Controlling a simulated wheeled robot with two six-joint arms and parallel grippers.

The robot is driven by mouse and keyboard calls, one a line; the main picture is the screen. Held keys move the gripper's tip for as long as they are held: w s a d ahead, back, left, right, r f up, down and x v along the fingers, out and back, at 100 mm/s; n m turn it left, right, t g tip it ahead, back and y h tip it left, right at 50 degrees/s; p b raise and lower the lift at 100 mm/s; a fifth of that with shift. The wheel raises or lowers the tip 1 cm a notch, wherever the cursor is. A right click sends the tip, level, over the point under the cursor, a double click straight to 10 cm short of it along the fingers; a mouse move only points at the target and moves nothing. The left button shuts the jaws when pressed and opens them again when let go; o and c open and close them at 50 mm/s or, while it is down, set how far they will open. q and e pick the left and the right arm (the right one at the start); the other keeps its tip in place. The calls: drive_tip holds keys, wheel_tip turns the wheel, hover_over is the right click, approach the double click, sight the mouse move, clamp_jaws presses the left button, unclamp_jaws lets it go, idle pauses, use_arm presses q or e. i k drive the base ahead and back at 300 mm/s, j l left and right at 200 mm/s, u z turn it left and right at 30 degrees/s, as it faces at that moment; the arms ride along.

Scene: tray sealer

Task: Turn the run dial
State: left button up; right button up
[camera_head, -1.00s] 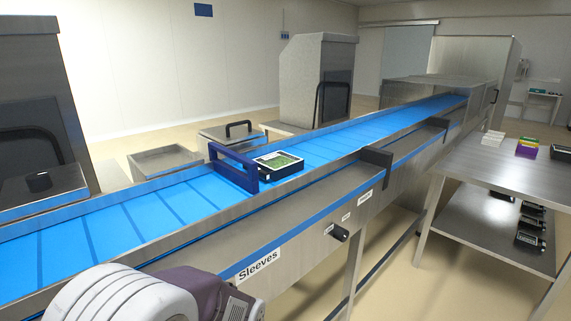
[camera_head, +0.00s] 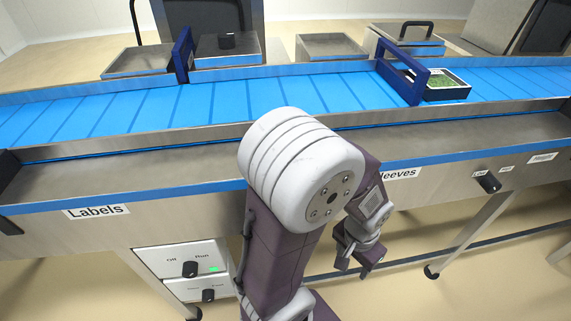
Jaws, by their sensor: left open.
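A black dial (camera_head: 190,269) sits on a white-faced control box (camera_head: 160,262) under the front of the conveyor. The print beside it seems to read "Off" and "Run", and a small green light shows to its right. A second black dial (camera_head: 208,295) sits on the panel just below. My left gripper (camera_head: 358,262) is open and empty, pointing down in front of the conveyor, well to the right of both dials and apart from them. My left arm covers the middle of the conveyor front. My right gripper is out of view.
The blue conveyor belt (camera_head: 150,112) runs across the view, with a sealed tray (camera_head: 446,88) beside a blue frame (camera_head: 416,85). Another black knob (camera_head: 488,182) is on the conveyor front at the right. Free floor lies below the conveyor at the right.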

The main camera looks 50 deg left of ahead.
sight(190, 269)
drive_tip(key=u, duration=0.45)
drive_tip(key=l+u, duration=0.1)
drive_tip(key=u, duration=1.2)
drive_tip(key=l+u, duration=0.1)
drive_tip(key=u, duration=0.35)
drive_tip(key=k+j, duration=0.05)
